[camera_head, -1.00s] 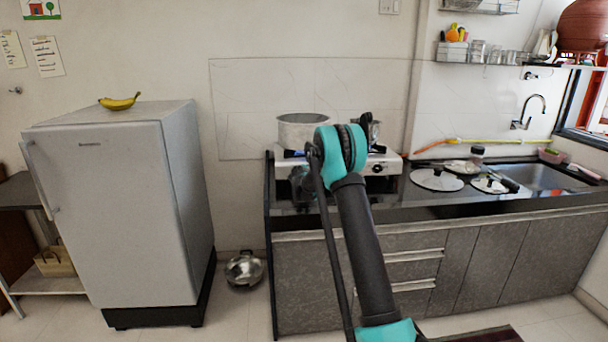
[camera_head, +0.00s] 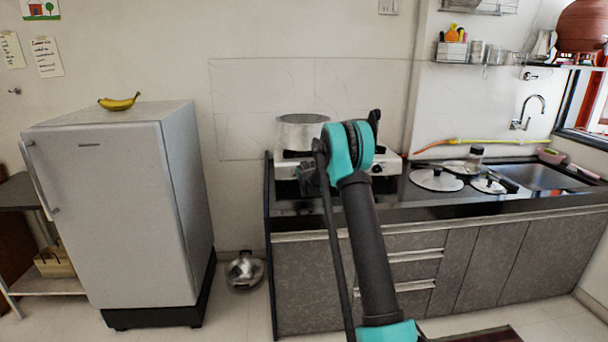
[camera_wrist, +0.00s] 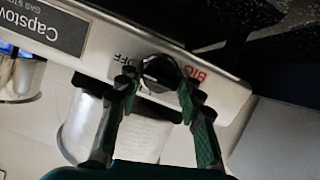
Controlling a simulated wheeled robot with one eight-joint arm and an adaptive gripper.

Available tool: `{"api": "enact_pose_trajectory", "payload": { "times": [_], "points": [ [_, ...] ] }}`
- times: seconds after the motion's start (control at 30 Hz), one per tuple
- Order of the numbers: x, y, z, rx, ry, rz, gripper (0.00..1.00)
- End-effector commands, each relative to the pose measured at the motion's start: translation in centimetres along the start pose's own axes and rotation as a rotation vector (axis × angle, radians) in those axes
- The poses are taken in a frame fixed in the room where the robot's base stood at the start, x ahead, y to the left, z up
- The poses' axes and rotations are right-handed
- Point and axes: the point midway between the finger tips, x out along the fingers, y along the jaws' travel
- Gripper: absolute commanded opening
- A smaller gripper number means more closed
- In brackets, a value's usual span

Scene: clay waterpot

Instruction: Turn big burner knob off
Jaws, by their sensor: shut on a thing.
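The big burner knob (camera_wrist: 160,72) is a dark round knob on the stove's silver front panel (camera_wrist: 218,98) in the wrist view. The printed words "OFF" and "BIG" show on either side of it. My gripper (camera_wrist: 156,84) has its two dark green fingers on opposite sides of the knob, shut on it. In the head view the gripper (camera_head: 309,178) is a dark shape at the stove front, partly behind my arm, and this knob is hidden there. The white stove (camera_head: 391,163) stands on the counter. Its other knob (camera_head: 377,169) shows to the right of my arm.
A metal pot (camera_head: 302,133) sits on the stove's left burner. The black counter (camera_head: 430,205) extends right, with lids (camera_head: 437,180) and a sink (camera_head: 540,177). A fridge (camera_head: 125,220) with a banana (camera_head: 119,102) stands to the left.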

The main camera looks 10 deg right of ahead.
Motion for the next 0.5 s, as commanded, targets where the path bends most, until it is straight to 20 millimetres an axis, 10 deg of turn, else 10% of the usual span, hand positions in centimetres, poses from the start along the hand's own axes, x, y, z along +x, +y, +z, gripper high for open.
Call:
{"api": "enact_pose_trajectory", "payload": {
  "times": [0.5],
  "points": [
    [-0.02, 0.02, 0.23, 0.034, -0.005, -0.007, 0.08]
  ]
}}
